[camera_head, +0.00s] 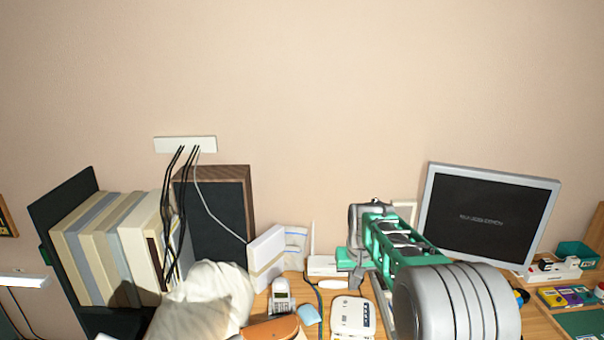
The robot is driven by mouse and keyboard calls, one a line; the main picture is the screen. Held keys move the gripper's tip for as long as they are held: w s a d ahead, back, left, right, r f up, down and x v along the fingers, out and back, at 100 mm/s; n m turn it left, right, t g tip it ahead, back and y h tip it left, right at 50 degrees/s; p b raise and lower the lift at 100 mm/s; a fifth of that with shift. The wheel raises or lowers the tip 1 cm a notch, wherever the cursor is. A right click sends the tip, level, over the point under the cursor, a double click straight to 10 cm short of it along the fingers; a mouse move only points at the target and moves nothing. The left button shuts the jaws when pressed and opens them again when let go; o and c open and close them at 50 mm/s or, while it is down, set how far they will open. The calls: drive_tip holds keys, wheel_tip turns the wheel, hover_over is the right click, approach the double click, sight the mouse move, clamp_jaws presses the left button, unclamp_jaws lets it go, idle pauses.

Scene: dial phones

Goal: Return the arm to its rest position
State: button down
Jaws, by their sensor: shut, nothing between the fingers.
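My arm reaches in from the bottom right, with a large grey rounded link in front and a green frame behind it. My gripper (357,279) is at the arm's far end, pointing down over the desk behind the white phone base (352,316). Its fingers are shut and hold nothing. They are small in the picture and partly hard to make out. A silver cordless phone (281,296) stands on the desk to the left of the gripper. Part of the desk on the right is hidden behind my arm.
A monitor (488,217) stands to the right of my arm. A white router (323,265) is just left of the gripper. A dark speaker (216,215), books (105,250) and a pale crumpled cloth (208,300) fill the left. The wall above is clear except for a cable strip (185,143).

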drive_tip(key=s+r+t, duration=0.1)
drive_tip(key=s+r, duration=0.7)
drive_tip(key=s, duration=0.6)
drive_tip(key=s+f, duration=0.1)
drive_tip(key=s, duration=1.3)
drive_tip(key=shift+s+t, duration=0.15)
drive_tip(key=shift+t, duration=0.25)
